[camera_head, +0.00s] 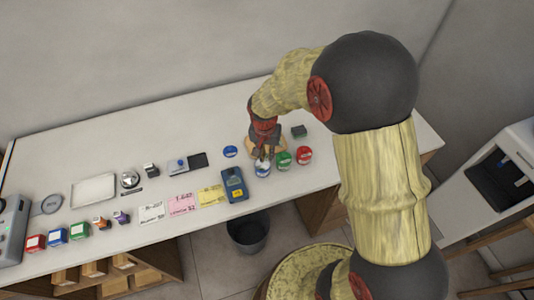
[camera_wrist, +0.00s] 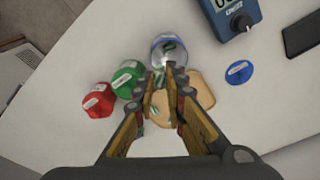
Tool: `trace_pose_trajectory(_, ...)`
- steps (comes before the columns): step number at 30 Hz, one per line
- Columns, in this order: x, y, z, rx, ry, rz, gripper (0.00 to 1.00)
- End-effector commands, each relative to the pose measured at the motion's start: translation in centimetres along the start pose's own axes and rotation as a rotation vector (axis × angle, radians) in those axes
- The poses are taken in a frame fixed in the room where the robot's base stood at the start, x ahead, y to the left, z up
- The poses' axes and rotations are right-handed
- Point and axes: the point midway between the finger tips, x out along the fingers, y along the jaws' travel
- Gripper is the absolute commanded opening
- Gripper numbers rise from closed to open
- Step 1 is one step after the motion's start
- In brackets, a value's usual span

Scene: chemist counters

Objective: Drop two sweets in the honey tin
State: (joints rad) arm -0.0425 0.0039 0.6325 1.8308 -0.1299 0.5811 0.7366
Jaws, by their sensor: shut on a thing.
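An open blue-rimmed tin (camera_head: 263,170) stands on the counter; it also shows in the wrist view (camera_wrist: 156,52), with something green and white inside its mouth. Its label is too small to read, so I cannot confirm it is the honey tin. A round blue lid (camera_wrist: 239,72) lies flat apart from it. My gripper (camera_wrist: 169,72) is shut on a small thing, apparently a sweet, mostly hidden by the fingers. The fingertips appear by the tin's near edge; their height is unclear. A tan board (camera_wrist: 204,88) lies below my gripper, with a green-and-white sweet (camera_wrist: 155,113) partly visible.
A green tin (camera_wrist: 125,80) and a red tin (camera_wrist: 98,100) stand beside the open tin. A blue meter (camera_head: 234,184) lies close on the other side. Price cards, small boxes and a tray (camera_head: 94,189) are farther left. The back of the counter is clear.

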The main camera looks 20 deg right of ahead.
Motion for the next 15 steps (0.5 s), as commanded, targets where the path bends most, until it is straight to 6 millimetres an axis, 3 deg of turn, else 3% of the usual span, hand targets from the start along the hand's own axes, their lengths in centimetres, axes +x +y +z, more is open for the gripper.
trace_pose_trajectory(6, 2.6, 0.0, 0.3, 0.0, 0.0, 0.0, 0.04)
trace_pose_trajectory(15, 2.9, 0.0, 0.3, 0.0, 0.001, -0.001, 0.04)
